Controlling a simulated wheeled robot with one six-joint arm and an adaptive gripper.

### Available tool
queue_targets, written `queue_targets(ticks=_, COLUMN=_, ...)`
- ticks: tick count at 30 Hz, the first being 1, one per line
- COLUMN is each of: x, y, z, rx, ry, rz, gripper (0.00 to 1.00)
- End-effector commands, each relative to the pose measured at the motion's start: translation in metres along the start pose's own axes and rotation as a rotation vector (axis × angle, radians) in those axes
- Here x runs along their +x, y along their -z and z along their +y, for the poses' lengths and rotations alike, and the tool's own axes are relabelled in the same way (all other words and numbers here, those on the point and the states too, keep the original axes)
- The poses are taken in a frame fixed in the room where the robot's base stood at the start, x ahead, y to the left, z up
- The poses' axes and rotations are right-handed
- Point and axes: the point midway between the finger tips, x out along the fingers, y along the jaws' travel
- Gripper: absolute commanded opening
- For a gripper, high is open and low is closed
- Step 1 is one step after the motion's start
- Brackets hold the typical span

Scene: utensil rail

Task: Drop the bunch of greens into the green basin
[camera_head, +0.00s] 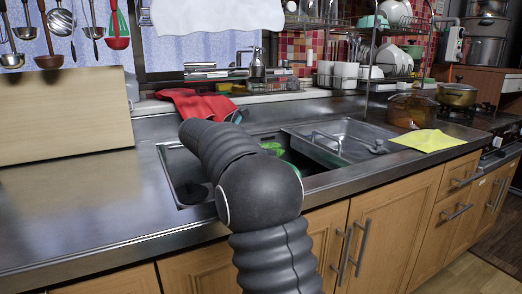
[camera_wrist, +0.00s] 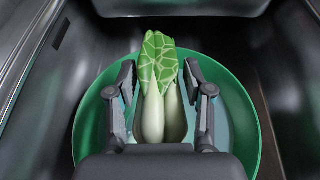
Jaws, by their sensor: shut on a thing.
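The bunch of greens (camera_wrist: 160,85), with white stalks and green veined leaves, is between the two fingers of my gripper (camera_wrist: 161,105) in the wrist view. My gripper is shut on it. The green basin (camera_wrist: 240,105) is round and sits in the sink behind and around the greens in that view. I cannot tell how high the greens are above the basin floor. In the head view my arm hides the gripper and most of the sink; a bit of green (camera_head: 272,149) shows just past the arm.
The steel sink (camera_head: 178,170) surrounds the basin, with steep walls close by. A drain tray (camera_head: 335,140) covers its right part. A red cloth (camera_head: 195,103) lies behind the sink, a yellow cloth (camera_head: 427,140) to the right. The left counter (camera_head: 80,205) is clear.

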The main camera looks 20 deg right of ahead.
Motion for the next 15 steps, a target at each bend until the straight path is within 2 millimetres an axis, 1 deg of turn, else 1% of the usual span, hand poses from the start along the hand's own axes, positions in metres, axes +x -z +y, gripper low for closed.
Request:
queue_targets(ticks=1, x=0.004, y=0.009, z=0.0, rx=0.0, ry=0.0, rz=0.0, gripper=0.14)
queue_targets(ticks=9, x=0.013, y=0.036, z=0.001, rx=0.0, ry=-0.003, rz=0.0, gripper=0.14)
queue_targets(ticks=12, x=0.015, y=0.043, z=0.001, rx=-0.001, ry=-0.004, rz=0.0, gripper=0.14)
queue_targets(ticks=15, x=0.017, y=0.046, z=0.001, rx=-0.001, ry=-0.005, rz=0.0, gripper=0.14)
